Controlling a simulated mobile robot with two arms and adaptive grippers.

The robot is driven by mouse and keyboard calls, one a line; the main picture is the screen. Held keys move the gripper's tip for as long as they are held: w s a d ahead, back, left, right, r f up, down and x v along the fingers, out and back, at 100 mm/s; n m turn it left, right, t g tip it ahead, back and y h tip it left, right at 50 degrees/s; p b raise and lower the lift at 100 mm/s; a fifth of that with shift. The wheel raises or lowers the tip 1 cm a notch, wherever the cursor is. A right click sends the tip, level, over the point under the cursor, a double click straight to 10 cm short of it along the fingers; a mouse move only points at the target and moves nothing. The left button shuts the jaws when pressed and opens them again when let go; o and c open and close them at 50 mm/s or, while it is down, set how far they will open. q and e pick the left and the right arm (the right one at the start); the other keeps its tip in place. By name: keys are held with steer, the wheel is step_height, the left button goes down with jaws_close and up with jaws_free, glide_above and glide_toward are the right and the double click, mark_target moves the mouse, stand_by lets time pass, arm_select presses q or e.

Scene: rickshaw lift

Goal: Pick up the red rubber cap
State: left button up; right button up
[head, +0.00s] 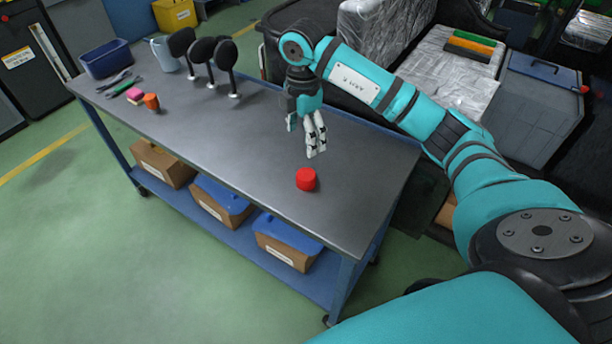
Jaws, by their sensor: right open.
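The red rubber cap (306,180) is a short red cylinder. It stands alone on the grey table top (235,150), towards the table's right end. My right gripper (313,150) hangs above and just behind the cap with its fingers pointing down. It is open and empty, apart from the cap as far as this single view shows. The gap in height between fingertips and cap is hard to tell. My left gripper is not in view.
At the table's far left are a blue bin (107,59), tools (121,86), an orange piece (152,102), a pink block (134,93), a light mug (164,54) and black paddle-shaped items (226,58). Boxes (222,201) fill the lower shelf. Bare table surrounds the cap.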

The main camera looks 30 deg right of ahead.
steer(key=p, duration=0.1)
glide_toward(303, 175)
step_height(303, 175, down, 5)
steer(key=shift+d+f, duration=0.1)
steer(key=shift+d, duration=0.05)
step_height(303, 175, down, 5)
steer(key=shift+s+r+p, duration=0.1)
steer(key=shift+s+p, duration=0.05)
steer(key=shift+p, duration=0.5)
steer(key=shift+f, duration=0.35)
steer(key=shift+c, duration=0.3)
steer(key=c, duration=1)
steer(key=shift+r, duration=0.15)
